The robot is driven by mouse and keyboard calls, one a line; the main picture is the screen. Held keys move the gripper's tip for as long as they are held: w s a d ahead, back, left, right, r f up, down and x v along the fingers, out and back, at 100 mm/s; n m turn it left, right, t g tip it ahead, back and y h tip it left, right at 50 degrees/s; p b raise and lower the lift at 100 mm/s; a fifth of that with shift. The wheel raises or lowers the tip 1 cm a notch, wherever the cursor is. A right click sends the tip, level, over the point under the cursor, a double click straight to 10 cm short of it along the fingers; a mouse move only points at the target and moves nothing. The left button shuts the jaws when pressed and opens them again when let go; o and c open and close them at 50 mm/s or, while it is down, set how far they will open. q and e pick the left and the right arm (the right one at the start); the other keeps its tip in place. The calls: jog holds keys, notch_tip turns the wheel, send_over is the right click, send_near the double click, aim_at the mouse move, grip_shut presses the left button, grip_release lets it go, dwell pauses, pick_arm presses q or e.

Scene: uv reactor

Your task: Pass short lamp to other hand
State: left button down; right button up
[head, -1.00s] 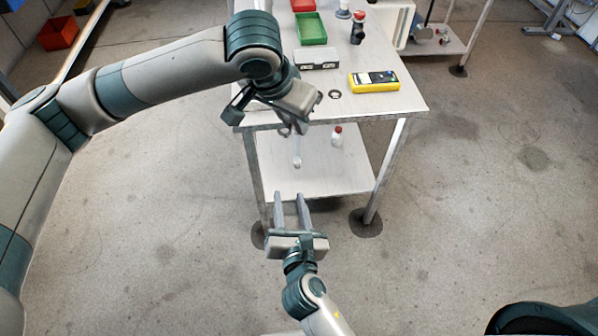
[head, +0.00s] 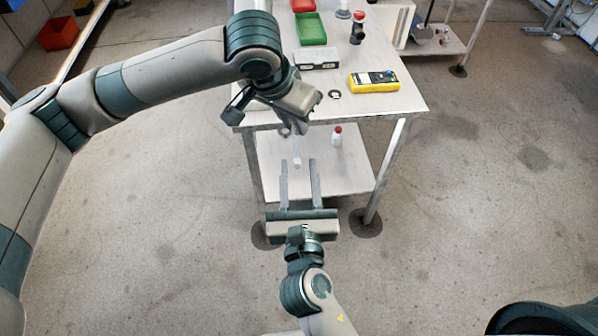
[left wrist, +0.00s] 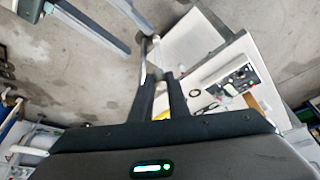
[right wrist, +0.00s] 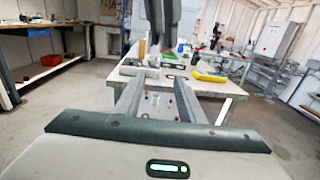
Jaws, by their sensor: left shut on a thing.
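The short lamp (head: 297,161) is a thin, pale tube with a white end, hanging below my left gripper (head: 290,130). My left gripper is shut on its upper part; the lamp also shows beyond the dark fingers in the left wrist view (left wrist: 143,58). My right gripper (head: 299,163) is open, its two long grey fingers pointing up the picture. In the head view the lamp's white end appears between these fingertips, with no clear contact. In the right wrist view the open fingers (right wrist: 158,84) show with my dark left gripper above them.
Another red-capped bottle (head: 336,138) stands on the lower shelf (head: 345,178). The floor around is clear.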

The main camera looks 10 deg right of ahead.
jog(key=w, duration=1.1)
jog(key=shift+w+d, duration=0.35)
jog(key=shift+d, duration=0.05)
grip_shut()
pick_arm(q)
jog(key=c, duration=1.6)
grip_release()
jog(key=v, duration=1.2)
jog(key=shift+w, duration=0.1)
jog(key=shift+d, duration=0.1)
